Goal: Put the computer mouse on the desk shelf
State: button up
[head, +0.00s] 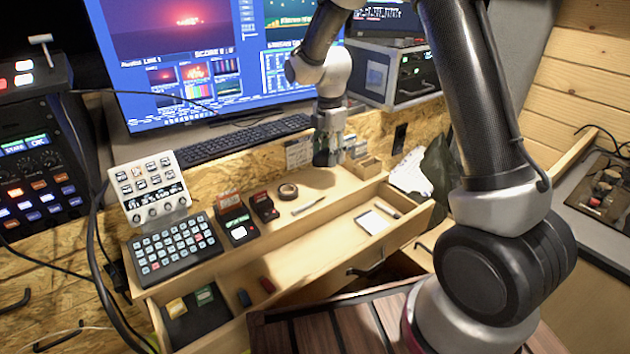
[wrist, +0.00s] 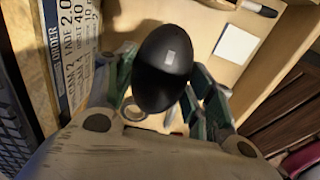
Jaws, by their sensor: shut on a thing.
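The black computer mouse (wrist: 163,82) is held between the fingers of my gripper (wrist: 165,95) in the wrist view. In the head view my gripper (head: 328,142) hangs above a wooden desk surface, and the dark mouse (head: 322,158) shows at its lower end. The mouse is clear of the wood below. A raised shelf with a black keyboard (head: 240,138) and monitor lies behind, and a lower wooden ledge (head: 318,182) lies under the gripper. I cannot tell which of them is the desk shelf.
A tape roll (head: 288,191) and a pen (head: 308,206) lie on the ledge. Button panels (head: 175,247) stand at the left. An open drawer (head: 330,250) with a white notepad (head: 372,222) is in front. A small wooden organizer (head: 366,166) stands right of the gripper.

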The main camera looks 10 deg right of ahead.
aim_at(327, 182)
jog(key=shift+f, duration=3.5)
jog(key=shift+f, duration=0.1)
jog(key=o, duration=1.1)
jog(key=shift+c, duration=0.2)
notch_tip(327, 182, up, 12)
jog(key=shift+r, duration=0.2)
